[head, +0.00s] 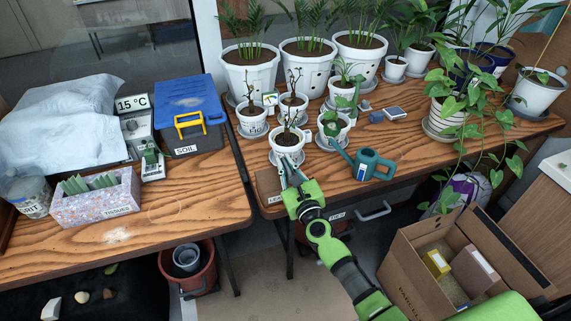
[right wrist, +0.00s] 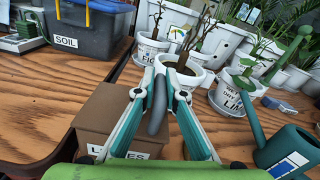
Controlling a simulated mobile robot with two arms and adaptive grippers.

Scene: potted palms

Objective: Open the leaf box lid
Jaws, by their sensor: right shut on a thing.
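The leaf box (head: 267,184) is a small brown box at the front left corner of the right-hand table in the head view. In the right wrist view the leaf box (right wrist: 108,112) shows a white label partly covered by a finger; its lid looks down. My right gripper (head: 290,172) is over the box. In the right wrist view my right gripper (right wrist: 160,75) has its fingers closed on a grey curved bar, seemingly the lid handle (right wrist: 156,104). How the bar joins the lid is hidden. My left gripper is not in view.
A potted plant (head: 287,145) stands just behind the gripper, with several more behind it. A teal watering can (head: 365,165) is close on the right. The soil box (head: 190,108) is on the left table, across a gap. A cardboard box (head: 410,268) is at lower right.

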